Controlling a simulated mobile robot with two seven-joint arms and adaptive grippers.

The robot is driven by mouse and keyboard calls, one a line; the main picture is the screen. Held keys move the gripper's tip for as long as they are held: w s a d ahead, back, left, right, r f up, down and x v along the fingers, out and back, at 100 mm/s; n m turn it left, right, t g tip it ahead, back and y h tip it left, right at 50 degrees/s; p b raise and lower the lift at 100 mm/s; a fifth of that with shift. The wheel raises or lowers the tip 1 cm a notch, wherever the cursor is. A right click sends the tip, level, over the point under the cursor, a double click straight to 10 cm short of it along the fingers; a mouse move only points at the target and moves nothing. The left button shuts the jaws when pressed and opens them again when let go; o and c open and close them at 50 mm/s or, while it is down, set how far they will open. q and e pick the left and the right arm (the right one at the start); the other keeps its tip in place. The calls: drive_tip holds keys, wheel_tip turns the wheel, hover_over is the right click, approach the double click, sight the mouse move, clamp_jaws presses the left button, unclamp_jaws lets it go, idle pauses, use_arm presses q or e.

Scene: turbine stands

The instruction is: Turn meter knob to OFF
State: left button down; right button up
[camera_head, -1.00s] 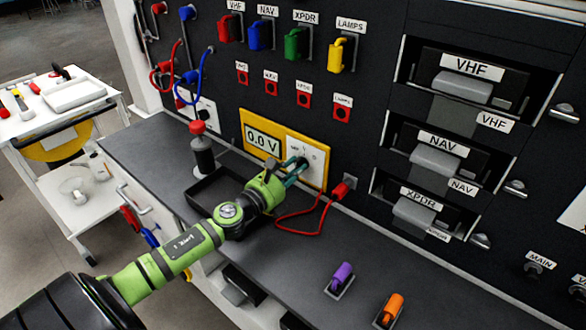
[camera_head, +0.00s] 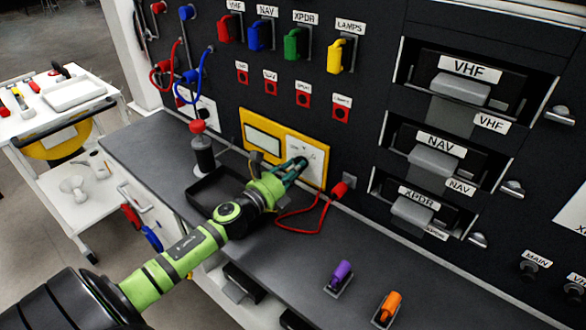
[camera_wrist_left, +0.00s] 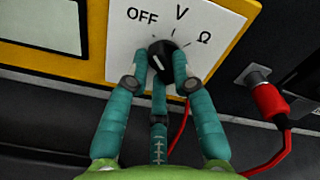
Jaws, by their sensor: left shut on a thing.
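The yellow meter (camera_head: 247,123) is on the dark panel above the bench, with a white dial plate. Its display (camera_head: 263,143) is blank; the blank display also shows in the left wrist view (camera_wrist_left: 45,22). The black meter knob (camera_wrist_left: 161,58) sits below the labels OFF, V and Ω. A pale mark shows on the knob, but I cannot tell for certain which label it points to. My left gripper (camera_head: 296,167) is shut on the knob; its teal fingers (camera_wrist_left: 159,85) press on both sides of it. My right gripper is not in view.
A red plug (camera_head: 340,190) with a red lead is right of the meter. A black tray (camera_head: 212,190) and a red-topped cylinder (camera_head: 203,153) are to the left. Purple (camera_head: 342,273) and orange (camera_head: 388,308) handles stand at the bench front.

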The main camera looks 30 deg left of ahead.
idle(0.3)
use_arm(q)
drive_tip(key=c, duration=1)
unclamp_jaws()
drive_tip(key=shift+c, duration=0.2)
drive_tip(key=s, duration=1.2)
drive_tip(key=shift+a, duration=0.45)
